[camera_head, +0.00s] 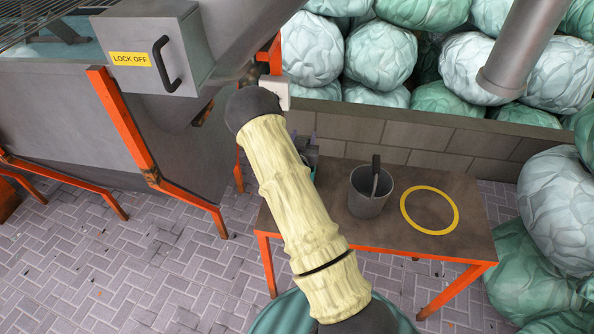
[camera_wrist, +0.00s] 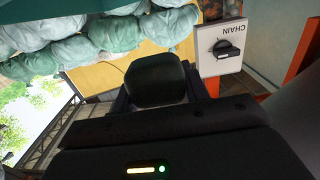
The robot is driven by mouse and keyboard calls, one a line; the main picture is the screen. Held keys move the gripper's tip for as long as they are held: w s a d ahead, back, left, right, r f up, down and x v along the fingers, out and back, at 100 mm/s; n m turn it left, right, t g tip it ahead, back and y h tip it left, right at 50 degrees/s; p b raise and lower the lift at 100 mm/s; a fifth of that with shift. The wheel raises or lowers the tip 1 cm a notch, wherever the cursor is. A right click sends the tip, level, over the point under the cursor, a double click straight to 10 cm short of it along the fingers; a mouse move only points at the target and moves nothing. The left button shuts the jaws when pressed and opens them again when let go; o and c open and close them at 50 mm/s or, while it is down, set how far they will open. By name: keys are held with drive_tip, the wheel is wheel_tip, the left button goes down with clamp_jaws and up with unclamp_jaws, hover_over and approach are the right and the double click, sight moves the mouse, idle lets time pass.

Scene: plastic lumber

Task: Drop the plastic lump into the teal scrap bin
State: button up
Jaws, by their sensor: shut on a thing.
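The plastic lump (camera_wrist: 155,78) is a dark, rounded block in the middle of the wrist view. My gripper (camera_wrist: 160,94) is shut on it, with dark fingers at its left and right sides. In the head view my pale-sleeved arm covers most of the gripper and the lump; a small grey-purple part shows just right of the arm, over the table's left end. A thin teal sliver (camera_head: 314,174) shows beside the arm there. It may be the teal scrap bin, but the arm hides the rest and I cannot tell.
A brown table (camera_head: 400,240) with orange legs holds a grey bucket (camera_head: 370,200) with a dark-handled tool, and a yellow ring marking (camera_head: 430,210). A low block wall (camera_head: 420,140) and bales stand behind. A white CHAIN switch box (camera_wrist: 218,48) is close right of the lump.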

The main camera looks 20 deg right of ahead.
drive_tip(key=shift+w+f, duration=0.15)
drive_tip(key=shift+f, duration=0.15)
drive_tip(key=shift+d, duration=0.25)
drive_tip(key=o, duration=0.7)
drive_tip(key=shift+s, duration=0.2)
drive_tip(key=o, duration=0.4)
drive_tip(key=shift+a, duration=0.45)
drive_tip(key=shift+s+d, duration=0.1)
drive_tip(key=shift+d, duration=0.05)
